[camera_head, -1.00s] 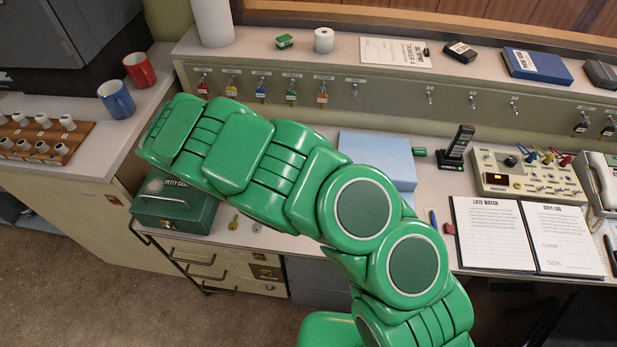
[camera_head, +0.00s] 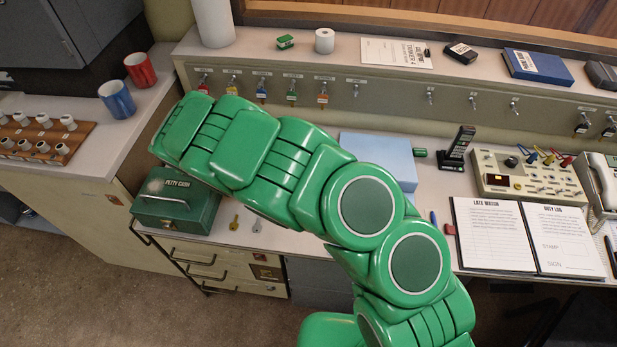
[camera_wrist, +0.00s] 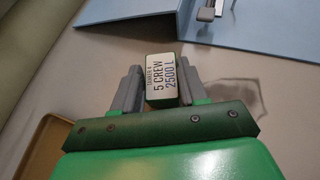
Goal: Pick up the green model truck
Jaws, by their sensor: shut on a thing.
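In the wrist view my gripper (camera_wrist: 160,76) is shut on a small green block, the green model truck (camera_wrist: 162,82). Its pale label faces the camera and reads "5 CREW 2500 L", with a smaller line above. A grey finger presses on each side of it. A greyish patch shows on the pale surface to its right; I cannot tell its height above that surface. In the head view my green arm hides the gripper and the truck.
A red mug (camera_head: 140,70) and blue mug (camera_head: 117,98) stand on the left counter. An open log book (camera_head: 525,236) lies right.

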